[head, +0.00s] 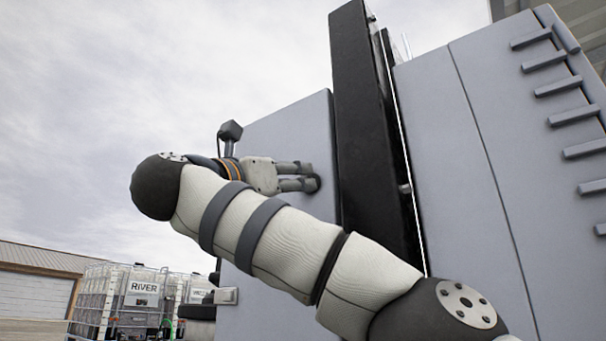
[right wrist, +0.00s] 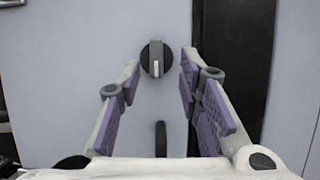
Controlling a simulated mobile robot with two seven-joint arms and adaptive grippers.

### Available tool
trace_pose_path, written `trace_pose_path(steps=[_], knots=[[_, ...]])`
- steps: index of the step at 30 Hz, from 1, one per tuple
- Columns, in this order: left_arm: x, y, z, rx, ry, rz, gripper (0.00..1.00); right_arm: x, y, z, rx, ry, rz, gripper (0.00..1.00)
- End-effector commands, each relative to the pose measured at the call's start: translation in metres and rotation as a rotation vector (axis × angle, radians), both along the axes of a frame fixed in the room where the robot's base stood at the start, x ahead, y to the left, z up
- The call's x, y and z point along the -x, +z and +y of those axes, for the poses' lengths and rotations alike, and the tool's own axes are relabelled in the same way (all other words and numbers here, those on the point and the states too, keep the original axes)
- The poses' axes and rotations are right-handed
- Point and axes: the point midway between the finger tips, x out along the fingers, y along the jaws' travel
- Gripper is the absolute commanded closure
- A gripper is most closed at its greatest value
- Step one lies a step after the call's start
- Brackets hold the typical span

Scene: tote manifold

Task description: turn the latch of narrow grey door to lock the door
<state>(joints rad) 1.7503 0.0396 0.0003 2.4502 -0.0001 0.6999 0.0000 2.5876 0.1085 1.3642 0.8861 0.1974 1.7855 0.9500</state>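The narrow grey door (head: 285,125) stands left of a black upright in the head view; its flat face fills much of the right wrist view (right wrist: 60,70). Its latch (right wrist: 156,58) is a round black knob with a light grey grip bar, which looks upright in that view. My right gripper (right wrist: 159,75) is open, with one purple-padded finger left and one right of the latch, nothing between them but the latch in line. In the head view my right gripper (head: 306,177) points at the door face, its tips close to it; contact is unclear. My left gripper is not seen.
A black vertical handle (right wrist: 160,138) shows below the latch, partly hidden by my gripper. The black upright (head: 365,130) borders the door on the right, with a wider grey panel (head: 480,120) beyond it. White caged tanks (head: 130,295) stand far off at lower left.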

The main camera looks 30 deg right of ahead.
Motion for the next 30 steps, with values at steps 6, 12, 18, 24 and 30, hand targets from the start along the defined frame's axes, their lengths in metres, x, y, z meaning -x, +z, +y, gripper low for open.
trace_pose_path(steps=[6, 12, 18, 24, 30], knots=[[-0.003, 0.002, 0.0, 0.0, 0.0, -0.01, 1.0, -0.011, 0.01, -0.024, 0.001, 0.0, 0.003, 0.68], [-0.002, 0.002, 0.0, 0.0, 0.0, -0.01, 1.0, -0.013, 0.01, -0.027, 0.002, 0.0, 0.005, 0.68], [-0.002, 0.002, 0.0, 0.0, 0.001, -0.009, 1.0, -0.013, 0.01, -0.026, 0.003, 0.0, 0.005, 0.95], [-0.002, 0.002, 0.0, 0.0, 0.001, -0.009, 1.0, -0.013, 0.01, -0.026, 0.003, 0.0, 0.005, 1.0], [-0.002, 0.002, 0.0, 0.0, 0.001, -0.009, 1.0, -0.013, 0.011, -0.027, 0.011, 0.0, 0.02, 1.0]])
